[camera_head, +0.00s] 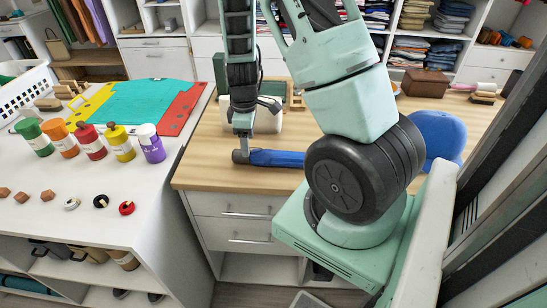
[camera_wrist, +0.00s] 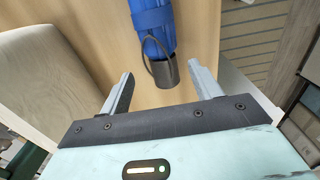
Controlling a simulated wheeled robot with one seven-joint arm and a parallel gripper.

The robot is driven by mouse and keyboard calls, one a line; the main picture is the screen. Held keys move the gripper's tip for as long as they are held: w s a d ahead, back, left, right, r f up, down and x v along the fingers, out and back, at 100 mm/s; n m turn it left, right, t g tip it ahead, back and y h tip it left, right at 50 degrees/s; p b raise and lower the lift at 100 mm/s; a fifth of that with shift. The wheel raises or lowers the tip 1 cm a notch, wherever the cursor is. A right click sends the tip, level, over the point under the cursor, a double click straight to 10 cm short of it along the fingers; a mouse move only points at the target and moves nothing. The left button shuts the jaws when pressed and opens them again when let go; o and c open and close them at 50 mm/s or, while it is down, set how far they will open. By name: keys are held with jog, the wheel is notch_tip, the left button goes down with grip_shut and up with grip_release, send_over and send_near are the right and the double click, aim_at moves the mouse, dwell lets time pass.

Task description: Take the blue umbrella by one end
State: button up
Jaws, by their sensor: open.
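The blue umbrella (camera_head: 277,158) lies folded on the wooden desktop near its front edge, with its dark handle end to the left. My arm hides its right part in the head view. In the wrist view the blue cloth (camera_wrist: 152,22) comes in from the top, and the dark handle with a strap loop (camera_wrist: 166,73) points towards me. My gripper (camera_head: 242,132) is above the handle end. In the wrist view the open gripper (camera_wrist: 160,69) has one finger on each side of the handle in the picture, with gaps on both sides. How far above it the fingertips are is unclear.
A blue rounded chair back (camera_head: 437,138) stands at the right of the desk (camera_head: 215,165). A pale box-like object (camera_head: 268,118) is behind my gripper. A brown box (camera_head: 425,83) sits farther back.

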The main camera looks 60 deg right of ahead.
jog(key=shift+s+a+f+p, duration=0.1)
jog(key=shift+f+p, duration=0.4)
jog(key=shift+f, duration=2.1)
jog(key=shift+c, duration=0.2)
jog(key=c, duration=1.2)
